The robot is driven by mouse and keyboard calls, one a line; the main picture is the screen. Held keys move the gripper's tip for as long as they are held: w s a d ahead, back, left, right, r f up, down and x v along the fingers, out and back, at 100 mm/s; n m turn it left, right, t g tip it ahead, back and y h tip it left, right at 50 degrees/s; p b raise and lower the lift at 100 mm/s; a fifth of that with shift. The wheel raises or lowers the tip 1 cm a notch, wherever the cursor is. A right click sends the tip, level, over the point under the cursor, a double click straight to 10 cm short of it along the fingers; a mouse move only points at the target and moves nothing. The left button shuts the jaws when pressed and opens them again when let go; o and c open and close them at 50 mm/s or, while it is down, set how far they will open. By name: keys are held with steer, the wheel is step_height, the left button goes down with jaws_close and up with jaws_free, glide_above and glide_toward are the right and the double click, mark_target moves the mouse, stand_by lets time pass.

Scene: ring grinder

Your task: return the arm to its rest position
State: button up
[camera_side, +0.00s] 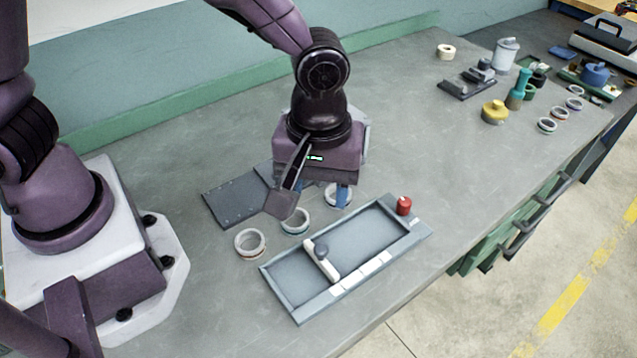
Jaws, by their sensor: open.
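My gripper (312,203) is at the end of my purple arm, pointing down near the middle of the workbench. Its jaws stand apart, one dark finger at the left and a blue part at the right. Three rings are close by: one ring (250,243) lies at the left, a second ring (295,221) lies just below the gripper in the picture, and a third ring (330,201) is partly hidden by the blue part. I cannot tell whether the gripper touches the third ring. Nothing clearly shows held between the jaws.
A grey tray (283,306) with a white crosspiece (322,260) and a red knob (404,206) lies in front. A dark plate (232,206) lies behind the rings. A yellow part (495,112) and several fixtures stand at the right back. The bench's middle right is clear.

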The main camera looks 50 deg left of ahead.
steer(key=s+a+r+m+t, duration=0.2)
steer(key=s+a+r+m, duration=0.2)
steer(key=a+r, duration=0.4)
steer(key=s+a+r+m+t, duration=0.3)
steer(key=s+a+r+m, duration=0.2)
steer(key=a+r, duration=0.4)
steer(key=shift+s+a+r+t, duration=0.2)
steer(key=shift+a+r+t, duration=0.05)
steer(key=shift+t, duration=0.05)
steer(key=shift+o, duration=0.3)
stand_by(2.0)
